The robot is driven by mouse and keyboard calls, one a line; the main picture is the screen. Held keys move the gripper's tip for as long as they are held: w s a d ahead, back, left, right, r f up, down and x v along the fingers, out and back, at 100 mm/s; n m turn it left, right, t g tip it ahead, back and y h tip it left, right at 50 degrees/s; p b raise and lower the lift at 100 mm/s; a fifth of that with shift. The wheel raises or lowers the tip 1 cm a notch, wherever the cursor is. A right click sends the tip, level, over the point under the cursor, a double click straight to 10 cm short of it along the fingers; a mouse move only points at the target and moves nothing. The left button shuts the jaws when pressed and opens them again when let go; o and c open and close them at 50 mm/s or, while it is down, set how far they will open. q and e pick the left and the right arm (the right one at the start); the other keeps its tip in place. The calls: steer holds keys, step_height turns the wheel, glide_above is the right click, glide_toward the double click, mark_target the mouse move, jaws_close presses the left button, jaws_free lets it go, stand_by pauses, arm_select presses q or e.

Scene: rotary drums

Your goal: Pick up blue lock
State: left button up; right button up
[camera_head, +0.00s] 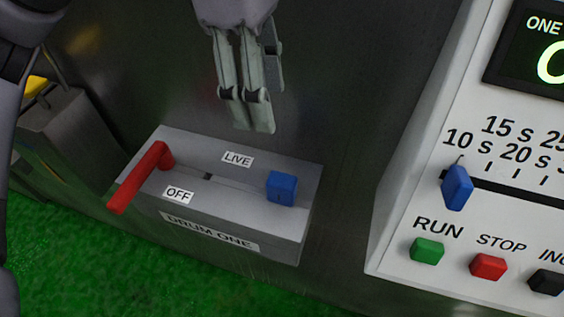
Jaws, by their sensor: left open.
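The blue lock (282,188) is a small blue block on the right end of the top of a grey box (225,215) labelled DRUM ONE. My left gripper (251,122) hangs from the top of the view with its fingers pointing down. It is open and empty, above and a little left of the blue lock in the picture, and apart from it. The fingers overlap one another from this angle, so the gap between them is hard to see. My right gripper is not in view.
A red lever (140,178) sits on the box's left end by the OFF label (178,195); the LIVE label (237,159) is behind. A white control panel (395,230) with buttons and a blue slider knob (457,188) stands at right. Green floor (90,270) lies below.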

arm_select(q)
steer(key=p, duration=0.1)
glide_toward(281, 180)
steer(key=f, duration=0.2)
steer(key=f+p, duration=0.1)
steer(key=f, duration=0.2)
steer(key=shift+w+d+f+p, duration=0.15)
steer(key=shift+d+f+p, duration=0.1)
steer(key=shift+f+p, duration=0.15)
steer(key=f+p, duration=0.2)
steer(key=f, duration=0.2)
steer(key=shift+s+d+f+p, duration=0.3)
steer(key=shift+d+f+p, duration=0.05)
steer(key=shift+p, duration=0.05)
steer(key=shift+f, duration=0.3)
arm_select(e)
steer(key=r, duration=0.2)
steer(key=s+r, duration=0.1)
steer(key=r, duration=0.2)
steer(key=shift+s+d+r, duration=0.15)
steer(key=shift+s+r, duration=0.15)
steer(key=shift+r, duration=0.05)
arm_select(q)
steer(key=shift+c, duration=0.3)
jaws_close()
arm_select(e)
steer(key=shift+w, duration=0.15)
